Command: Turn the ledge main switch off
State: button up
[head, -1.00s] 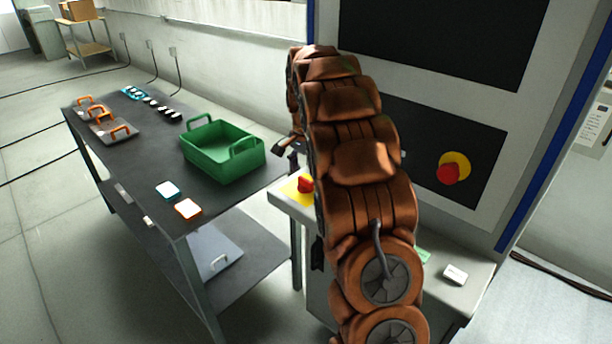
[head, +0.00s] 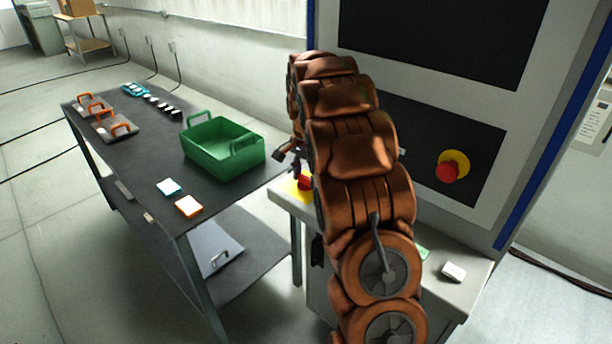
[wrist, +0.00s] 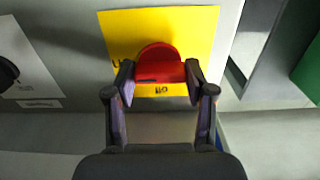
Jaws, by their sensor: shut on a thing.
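The ledge main switch is a red rotary knob (wrist: 160,66) on a yellow plate (wrist: 200,40) in the wrist view. Lettering on the plate is partly hidden by the knob and my fingers. My gripper (wrist: 160,85) has its two fingertips closed against the left and right sides of the knob. In the head view the red knob (head: 304,182) and a corner of its yellow plate (head: 290,188) show on the ledge (head: 284,202), left of my arm. My gripper (head: 297,168) is just above the knob there, partly hidden by my arm.
A dark table (head: 150,200) with a green crate (head: 215,160) stands left of the ledge. A red stop button (head: 447,172) is on the machine's front panel. A black knob on a white plate (wrist: 22,65) lies left of the switch in the wrist view.

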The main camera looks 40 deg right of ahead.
jog(key=c, duration=0.3)
jog(key=shift+c, duration=0.2)
jog(key=shift+f+n+b, duration=0.1)
jog(key=shift+n+b, duration=0.2)
jog(key=shift+b, duration=0.1)
jog(key=shift+n+b, duration=0.5)
jog(key=shift+b, duration=0.1)
jog(key=shift+w+n+b, duration=0.1)
jog(key=shift+n+b, duration=0.7)
jog(key=n+b, duration=0.3)
jog(key=n, duration=0.1)
jog(key=shift+n, duration=0.3)
jog(key=n+b, duration=0.1)
jog(key=n, duration=0.4)
jog(key=shift+b, duration=0.35)
jog(key=shift+n, duration=2.5)
